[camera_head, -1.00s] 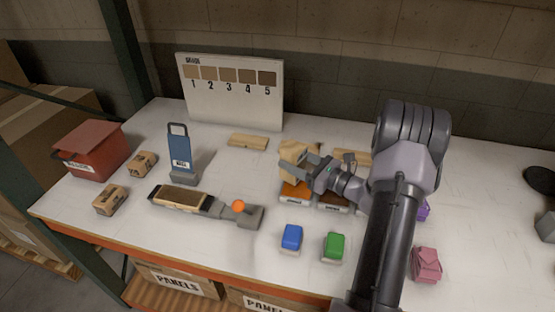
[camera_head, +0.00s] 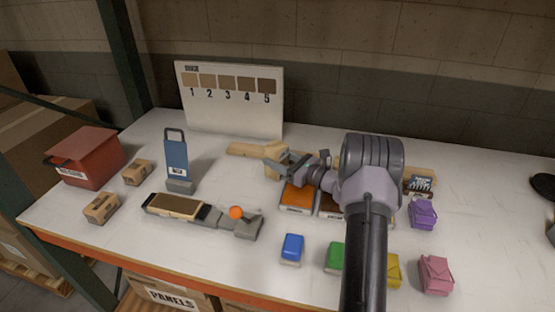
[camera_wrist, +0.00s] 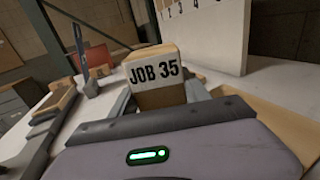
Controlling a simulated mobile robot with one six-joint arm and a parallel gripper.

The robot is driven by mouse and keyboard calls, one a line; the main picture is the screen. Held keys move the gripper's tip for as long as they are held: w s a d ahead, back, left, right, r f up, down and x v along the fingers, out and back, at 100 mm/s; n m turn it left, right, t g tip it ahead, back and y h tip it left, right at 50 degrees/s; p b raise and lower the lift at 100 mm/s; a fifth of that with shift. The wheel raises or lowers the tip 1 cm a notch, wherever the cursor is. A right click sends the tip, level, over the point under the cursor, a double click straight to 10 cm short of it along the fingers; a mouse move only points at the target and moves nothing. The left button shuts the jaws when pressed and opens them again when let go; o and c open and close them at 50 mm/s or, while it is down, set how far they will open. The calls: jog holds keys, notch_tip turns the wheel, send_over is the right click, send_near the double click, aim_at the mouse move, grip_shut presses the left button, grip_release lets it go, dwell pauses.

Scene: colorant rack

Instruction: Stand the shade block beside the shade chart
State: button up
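The shade block is a pale wooden block with a white "JOB 35" label, seen in the wrist view (camera_wrist: 157,76). My gripper (camera_head: 283,164) has a finger on either side of it and holds it. In the head view the block (camera_head: 270,150) is partly hidden by the fingers; whether it touches the table is unclear. The shade chart (camera_head: 230,112) is a white upright board with brown swatches numbered 1 to 5, at the back. The block is in front of its lower right corner, at the right end of a flat wooden strip (camera_head: 240,149).
An orange tile (camera_head: 297,197) lies just in front of my gripper. A blue upright holder (camera_head: 176,160), a sanding tool with orange knob (camera_head: 237,212) and a red bin (camera_head: 85,157) stand left. Blue (camera_head: 292,247) and other coloured blocks line the front.

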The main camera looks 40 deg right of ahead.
jog(key=o, duration=0.4)
jog(key=shift+r, duration=0.15)
jog(key=p+v, duration=0.3)
jog(key=v, duration=0.9)
